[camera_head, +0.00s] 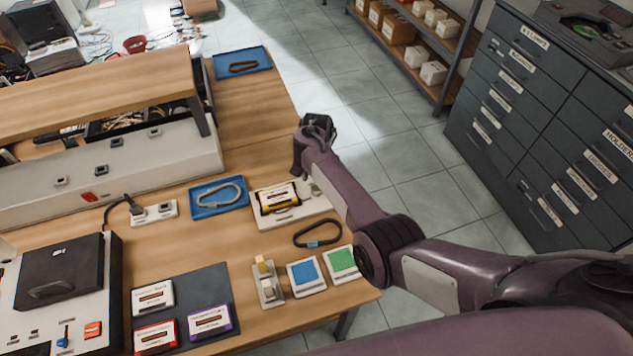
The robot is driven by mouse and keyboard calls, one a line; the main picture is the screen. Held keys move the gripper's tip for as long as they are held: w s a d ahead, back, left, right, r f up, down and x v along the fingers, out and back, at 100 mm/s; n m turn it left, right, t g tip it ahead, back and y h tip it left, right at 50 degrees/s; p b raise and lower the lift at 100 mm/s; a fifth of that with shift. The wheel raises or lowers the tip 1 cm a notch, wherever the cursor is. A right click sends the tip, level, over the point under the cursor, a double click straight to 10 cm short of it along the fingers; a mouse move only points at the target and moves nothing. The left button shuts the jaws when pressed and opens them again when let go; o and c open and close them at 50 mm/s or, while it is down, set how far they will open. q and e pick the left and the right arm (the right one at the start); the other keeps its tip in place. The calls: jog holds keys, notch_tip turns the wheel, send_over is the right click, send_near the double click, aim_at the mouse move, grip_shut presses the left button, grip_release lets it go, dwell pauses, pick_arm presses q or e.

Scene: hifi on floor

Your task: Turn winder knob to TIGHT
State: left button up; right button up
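A white device with a yellow and black cassette (277,198) on it, apparently the winder (282,221), sits near the right edge of the wooden workbench (250,133). My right arm crosses in front of its right side and hides part of it. A light-coloured part shows beside the arm, but I cannot make out a knob or its marking. My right gripper (301,163) is just beyond the winder, at the bench's right edge. Its fingers point downward and are too dark and small to read as open or shut. My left gripper is out of view.
A blue tray with a grey loop (218,194) lies left of the winder, and a black loop (318,234) lies in front. Blue (306,274) and green (342,262) pads, a small lever device (267,284) and several cassettes stand nearer. Dark drawers (540,110) stand right across the floor.

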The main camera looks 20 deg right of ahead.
notch_tip(320, 180, up, 5)
jog(key=shift+f, duration=0.1)
dwell(0.7)
